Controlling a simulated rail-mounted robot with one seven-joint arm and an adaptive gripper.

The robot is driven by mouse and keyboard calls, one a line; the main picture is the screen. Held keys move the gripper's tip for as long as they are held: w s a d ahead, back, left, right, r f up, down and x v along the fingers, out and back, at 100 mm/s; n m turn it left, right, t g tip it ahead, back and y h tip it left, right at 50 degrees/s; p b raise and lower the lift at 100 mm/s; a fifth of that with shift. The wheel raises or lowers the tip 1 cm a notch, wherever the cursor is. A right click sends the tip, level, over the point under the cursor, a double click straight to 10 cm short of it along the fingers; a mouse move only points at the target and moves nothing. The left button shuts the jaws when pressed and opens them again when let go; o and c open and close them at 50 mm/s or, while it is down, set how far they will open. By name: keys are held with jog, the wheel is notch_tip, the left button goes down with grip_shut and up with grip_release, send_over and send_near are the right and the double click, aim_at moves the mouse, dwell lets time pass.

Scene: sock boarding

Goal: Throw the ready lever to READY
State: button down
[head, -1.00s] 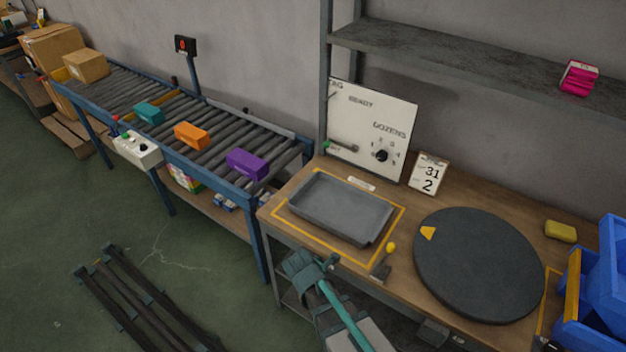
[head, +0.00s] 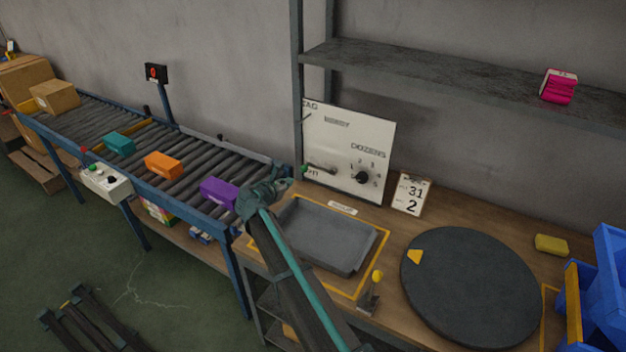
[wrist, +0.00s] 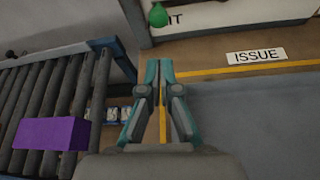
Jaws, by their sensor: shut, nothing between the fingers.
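The ready lever shows in the head view as a dark bar with a green knob (head: 305,168) at the lower left of the white board (head: 350,143). It lies nearly level with its knob to the left, just above a partly hidden label ending in "IT". The READY label (head: 337,122) is higher on the board. My gripper (head: 286,183) is shut and empty, below and left of the knob, over the bench's back left corner. In the wrist view the green knob (wrist: 158,15) is beyond my closed fingertips (wrist: 160,64), apart from them.
A grey tray (head: 345,262) lies in a yellow outline below my arm. A small yellow-knobbed lever (head: 377,277) and black turntable (head: 470,285) are right. The roller conveyor, with a purple box (head: 219,192), is left. A shelf (head: 420,75) overhangs the bench.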

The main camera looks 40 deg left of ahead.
dwell(0.3)
jog(key=p+x, duration=0.3)
jog(key=x, duration=0.5)
jog(key=shift+w+a, duration=0.15)
jog(key=shift+w, duration=0.15)
jog(key=shift+w+f, duration=0.45)
jog(key=shift+w, duration=0.15)
